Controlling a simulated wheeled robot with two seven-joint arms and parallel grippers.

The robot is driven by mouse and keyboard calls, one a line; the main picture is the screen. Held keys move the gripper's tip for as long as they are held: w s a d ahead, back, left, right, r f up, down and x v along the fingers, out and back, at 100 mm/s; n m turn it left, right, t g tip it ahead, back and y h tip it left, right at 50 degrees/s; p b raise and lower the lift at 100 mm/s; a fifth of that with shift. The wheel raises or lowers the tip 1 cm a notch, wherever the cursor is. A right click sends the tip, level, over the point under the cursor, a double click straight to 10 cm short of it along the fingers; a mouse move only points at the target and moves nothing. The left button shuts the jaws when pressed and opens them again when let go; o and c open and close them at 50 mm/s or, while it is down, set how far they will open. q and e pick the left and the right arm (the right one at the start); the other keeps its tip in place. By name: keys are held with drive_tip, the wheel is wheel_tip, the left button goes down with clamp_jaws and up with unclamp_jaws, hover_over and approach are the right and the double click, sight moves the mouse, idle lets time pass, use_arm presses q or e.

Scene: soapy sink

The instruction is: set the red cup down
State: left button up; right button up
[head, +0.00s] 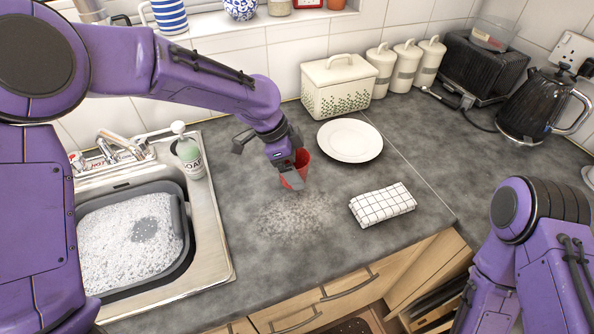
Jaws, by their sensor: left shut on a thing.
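The red cup (297,178) is held in my left gripper (292,168), which is shut on it. The gripper covers part of the cup. The cup is over the grey worktop (235,204), left of the white plate and behind a pale speckled patch. I cannot tell whether its base touches the worktop. My right arm shows at the lower right, but its gripper is out of view.
A white plate (349,141) and a folded checked cloth (382,204) lie to the right. The sink (222,262) with a grey basin of suds and a soap bottle (188,157) is at the left. A bread bin (337,88), canisters, toaster and kettle (537,103) stand behind.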

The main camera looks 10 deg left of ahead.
use_arm(q)
drive_tip(key=shift+w+d+f+p, duration=0.1)
drive_tip(key=shift+w+f+p, duration=0.2)
drive_tip(key=shift+w+f, duration=0.25)
drive_tip(key=shift+w+d+f+p, duration=0.1)
drive_tip(key=shift+w+f+p, duration=0.25)
drive_tip(key=shift+f, duration=0.3)
drive_tip(key=shift+s+a+f, duration=0.1)
drive_tip(key=shift+s+f, duration=0.1)
drive_tip(key=shift+s, duration=0.45)
drive_tip(key=shift+s+f, duration=0.15)
drive_tip(key=shift+s, duration=0.45)
drive_tip(key=shift+w+f, duration=0.25)
drive_tip(key=shift+f, duration=0.05)
drive_tip(key=o, duration=0.9)
drive_tip(key=shift+w+f, duration=0.2)
drive_tip(key=shift+w, duration=0.25)
drive_tip(key=shift+s+r, duration=0.2)
drive_tip(key=shift+s, duration=0.05)
drive_tip(key=b+v, duration=0.1)
drive_tip(key=v, duration=1.1)
drive_tip(key=shift+s, duration=0.1)
drive_tip(key=shift+r, duration=0.1)
use_arm(e)
drive_tip(key=shift+s+r, duration=0.1)
drive_tip(key=shift+s, duration=0.05)
